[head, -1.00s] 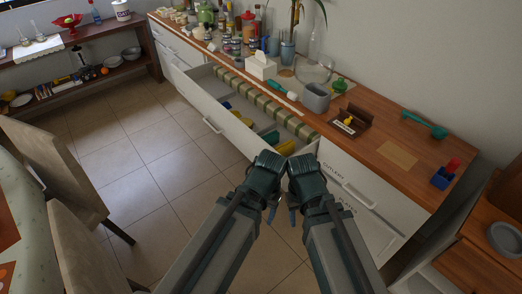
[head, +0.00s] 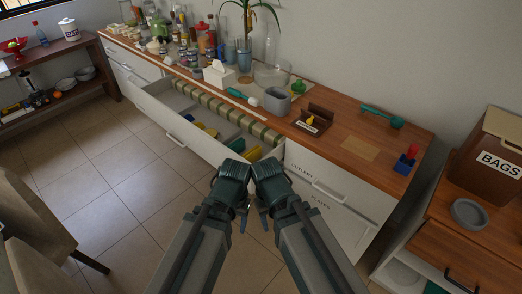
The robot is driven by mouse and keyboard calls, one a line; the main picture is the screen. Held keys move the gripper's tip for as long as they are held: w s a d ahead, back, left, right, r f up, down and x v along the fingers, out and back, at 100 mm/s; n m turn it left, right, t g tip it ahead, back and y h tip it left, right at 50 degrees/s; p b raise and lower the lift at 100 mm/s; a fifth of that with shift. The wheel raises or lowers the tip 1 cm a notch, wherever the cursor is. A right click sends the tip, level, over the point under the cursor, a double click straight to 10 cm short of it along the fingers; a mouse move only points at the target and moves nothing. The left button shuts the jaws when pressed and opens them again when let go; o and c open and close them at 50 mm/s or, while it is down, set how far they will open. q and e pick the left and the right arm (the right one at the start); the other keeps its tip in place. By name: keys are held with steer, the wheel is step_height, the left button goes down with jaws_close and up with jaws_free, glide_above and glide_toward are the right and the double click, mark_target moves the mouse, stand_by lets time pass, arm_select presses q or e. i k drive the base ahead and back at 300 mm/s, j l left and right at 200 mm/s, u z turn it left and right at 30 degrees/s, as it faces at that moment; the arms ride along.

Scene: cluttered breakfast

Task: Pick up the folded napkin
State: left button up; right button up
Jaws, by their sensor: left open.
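No thing in the head view can be told for certain as the folded napkin. A flat tan square (head: 360,149) lies on the wooden counter (head: 350,170). A pulled-out white drawer (head: 174,119) holds yellow and green items (head: 207,130) and a striped band along its far side; my arms partly block its near end. My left gripper (head: 243,214) is open, with nothing seen in it, low in front of the drawer. My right gripper (head: 265,216) is close beside it; its jaws are too hidden to tell.
The counter carries a tissue box (head: 217,77), a grey cup (head: 277,101), a brown box (head: 314,120), a green utensil (head: 383,117) and jars behind. A brown BAGS bin (head: 491,155) stands right. Chairs (head: 40,225) stand left. The tiled floor between is clear.

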mark_target(252, 155)
steer(key=i+j+u, duration=0.15)
steer(key=i, duration=0.45)
steer(key=i+j+u, duration=0.1)
steer(key=i, duration=0.5)
